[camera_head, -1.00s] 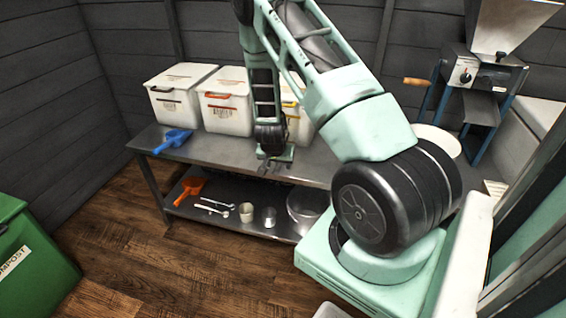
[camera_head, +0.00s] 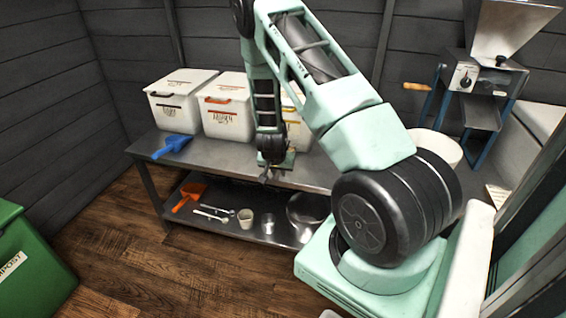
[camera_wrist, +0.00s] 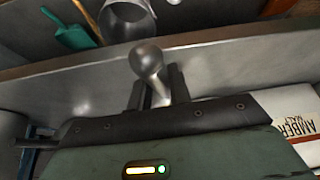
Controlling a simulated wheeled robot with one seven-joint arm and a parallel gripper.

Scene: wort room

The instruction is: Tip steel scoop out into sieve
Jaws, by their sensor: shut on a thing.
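My gripper (camera_wrist: 157,92) is shut on a shiny steel piece (camera_wrist: 149,62) with a rounded end, which looks like part of the steel scoop. In the wrist view it stands out between the two dark fingers; its bowl and any contents cannot be made out. In the head view my gripper (camera_head: 266,178) hangs at the front edge of the steel table (camera_head: 325,172), pointing down. No sieve can be picked out for certain. A round steel bowl (camera_head: 308,209) sits on the lower shelf, and a pale round tub (camera_head: 437,147) stands on the table.
White bins (camera_head: 181,105) line the table's back, with a blue scoop (camera_head: 172,146) in front. The lower shelf holds an orange scoop (camera_head: 189,195), spoons, a cup (camera_head: 245,219) and a can (camera_head: 268,222). A mill (camera_head: 480,85) stands right; a green compost bin (camera_head: 25,265) is left.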

